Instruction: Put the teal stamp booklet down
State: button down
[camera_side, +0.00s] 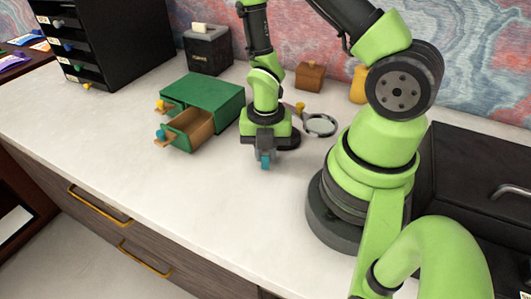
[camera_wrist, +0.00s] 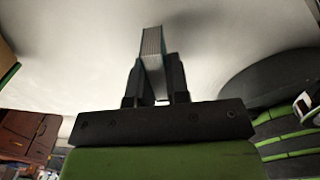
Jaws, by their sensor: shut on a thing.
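My gripper (camera_side: 264,157) is shut on the teal stamp booklet (camera_side: 265,163), pointing down over the white desk top, to the right of the green drawer box. In the wrist view my gripper (camera_wrist: 156,80) has its two dark fingers on either side of the booklet (camera_wrist: 153,45), which shows pale page edges and a thin teal cover. I cannot tell from these views whether the booklet touches the desk top.
The green box (camera_side: 205,103) has two drawers pulled out, the lower one (camera_side: 189,128) open and showing no contents. The desk top (camera_side: 110,125) in front is clear.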

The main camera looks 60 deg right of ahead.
jog(key=shift+f, duration=0.6)
jog(key=shift+f, duration=0.15)
jog(key=c, duration=1.1)
grip_release()
